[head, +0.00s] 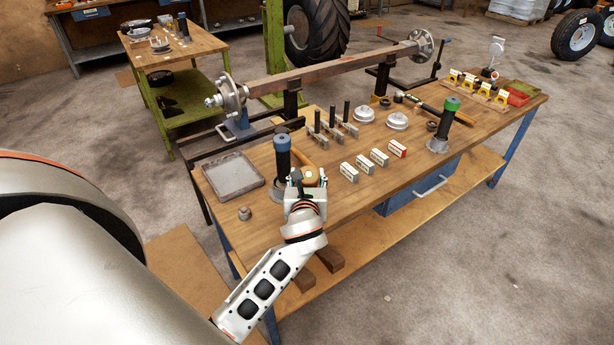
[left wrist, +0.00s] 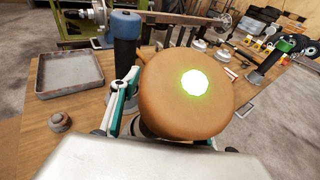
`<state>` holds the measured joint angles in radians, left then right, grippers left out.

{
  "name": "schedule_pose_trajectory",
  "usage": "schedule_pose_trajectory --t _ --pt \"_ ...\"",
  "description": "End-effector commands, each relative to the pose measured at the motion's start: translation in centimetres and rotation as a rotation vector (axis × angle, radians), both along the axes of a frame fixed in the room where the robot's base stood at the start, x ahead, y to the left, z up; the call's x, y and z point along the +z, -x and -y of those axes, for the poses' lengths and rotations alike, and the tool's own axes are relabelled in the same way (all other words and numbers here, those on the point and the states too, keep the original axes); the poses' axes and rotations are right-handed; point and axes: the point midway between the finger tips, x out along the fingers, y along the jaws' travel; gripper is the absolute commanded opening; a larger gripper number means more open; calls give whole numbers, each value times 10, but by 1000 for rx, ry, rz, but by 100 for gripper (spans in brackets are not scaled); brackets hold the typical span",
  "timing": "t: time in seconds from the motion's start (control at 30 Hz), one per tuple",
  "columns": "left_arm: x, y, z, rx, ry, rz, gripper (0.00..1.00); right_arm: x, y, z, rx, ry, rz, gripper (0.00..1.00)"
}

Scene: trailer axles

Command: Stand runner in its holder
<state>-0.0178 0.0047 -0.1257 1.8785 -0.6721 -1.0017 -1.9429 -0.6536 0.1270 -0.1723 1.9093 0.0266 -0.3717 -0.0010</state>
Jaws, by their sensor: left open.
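A tan, round-ended tool (head: 311,177), which may be the runner, is at the near edge of the workbench, just beyond my left gripper (head: 298,180). In the left wrist view its tan round end (left wrist: 188,92) with a bright pale spot fills the middle. My left gripper is open; one finger shows left of the round end and the other is mostly hidden behind it. I cannot tell whether they touch. A blue-topped black cylinder (head: 282,152) stands upright close to the left; it also shows in the left wrist view (left wrist: 126,45). I cannot identify the holder with certainty. My right gripper is not in view.
A grey tray (head: 233,176) and a small brown fitting (head: 245,213) lie left. An axle (head: 330,71) spans behind. Bare wood shows at the bench's front.

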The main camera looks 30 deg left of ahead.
Motion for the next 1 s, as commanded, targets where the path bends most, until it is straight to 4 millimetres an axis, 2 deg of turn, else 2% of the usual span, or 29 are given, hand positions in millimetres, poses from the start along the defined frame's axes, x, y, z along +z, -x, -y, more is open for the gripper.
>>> schedule_pose_trajectory --t 0.2,0.5,0.7,0.9,1.0 --pt "15 0 1 0 2 3 45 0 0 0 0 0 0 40" --pt "27 54 33 0 2 0 45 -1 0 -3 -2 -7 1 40" --pt "35 83 52 -1 2 -1 45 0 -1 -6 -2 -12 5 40" --pt "40 97 60 0 4 1 45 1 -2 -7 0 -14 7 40" --pt "32 99 64 -6 49 12 45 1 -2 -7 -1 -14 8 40"
